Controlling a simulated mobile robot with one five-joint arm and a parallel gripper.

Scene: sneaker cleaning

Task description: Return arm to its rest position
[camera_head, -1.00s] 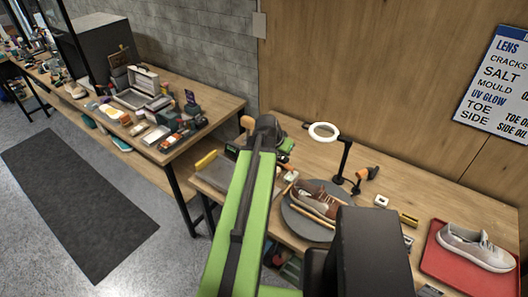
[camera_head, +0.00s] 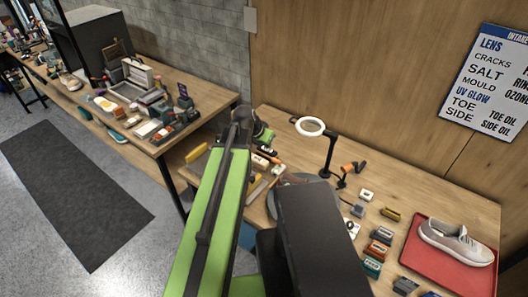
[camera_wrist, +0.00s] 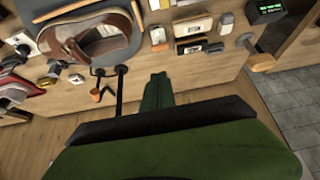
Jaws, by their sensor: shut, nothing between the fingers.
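My arm reaches up through the middle of the head view, its long green link ending at a dark joint. My gripper (camera_wrist: 157,80) shows in the wrist view as a green, closed wedge with nothing held. It is apart from the brown sneaker (camera_wrist: 92,45), which lies on a round grey turntable (camera_wrist: 125,52) at the upper left of that view. In the head view a dark part of my body hides the sneaker and most of the turntable (camera_head: 298,178). My gripper is mostly hidden there behind the dark joint.
A ring lamp (camera_head: 311,127) on a dark stand rises from the workbench (camera_head: 455,198). A pale sneaker (camera_head: 455,243) lies on a red tray (camera_head: 433,267) at right. Several small boxes sit between. A second cluttered bench (camera_head: 200,88) stands at left, beside a dark floor mat (camera_head: 75,195).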

